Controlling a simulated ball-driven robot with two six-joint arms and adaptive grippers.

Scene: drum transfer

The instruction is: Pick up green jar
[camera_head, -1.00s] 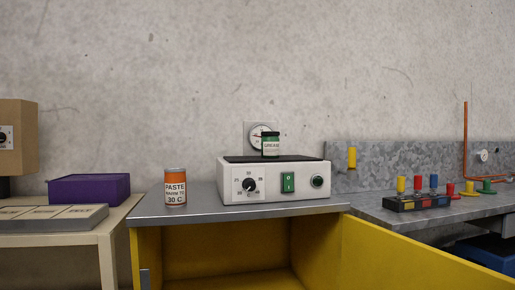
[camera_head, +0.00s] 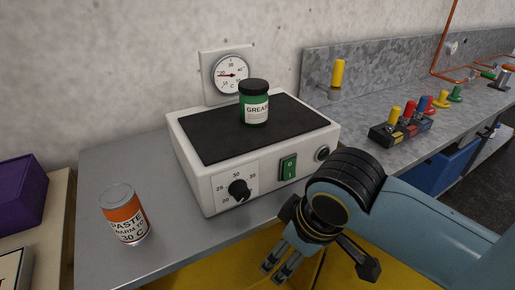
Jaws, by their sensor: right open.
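The green jar (camera_head: 254,104) has a black lid and a white label reading GREASE. It stands upright on the black top of a white hot plate box (camera_head: 262,165), towards its back. My right gripper (camera_head: 279,272) comes in from the right, low in front of the box and over the yellow cabinet. Its fingers point down and it is open and empty, well apart from the jar. My left gripper is not in view.
An orange paste jar (camera_head: 124,214) stands on the grey bench top (camera_head: 110,169) to the left. A dial gauge (camera_head: 231,73) is on the wall behind the box. A rack of coloured knobs (camera_head: 400,132) is on the right bench. A purple box (camera_head: 18,194) is at far left.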

